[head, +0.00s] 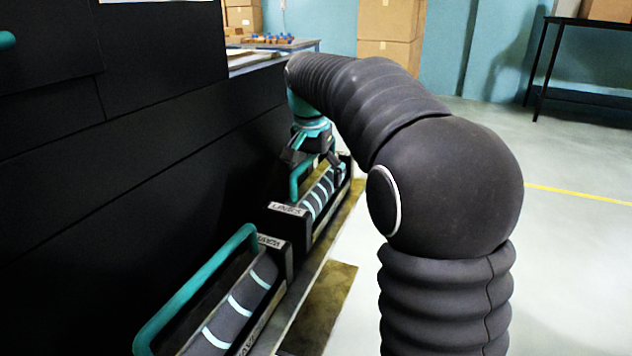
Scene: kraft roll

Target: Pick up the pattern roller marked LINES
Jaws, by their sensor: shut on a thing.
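The far pattern roller (322,196) is dark with pale teal stripes and sits in a black holder. The label on the holder's near end (287,209) seems to read LINES. Its teal handle (296,183) rises along the left side. My gripper (313,161) points down over this roller, shut on its handle; the exact contact is small and partly hidden by the fingers. The roller still appears to lie within its holder.
A second striped roller (236,300) with a teal handle (185,292) lies in a nearer holder; its label is hard to read. A dark panelled wall (120,170) stands close on the left. Open floor (570,270) lies to the right.

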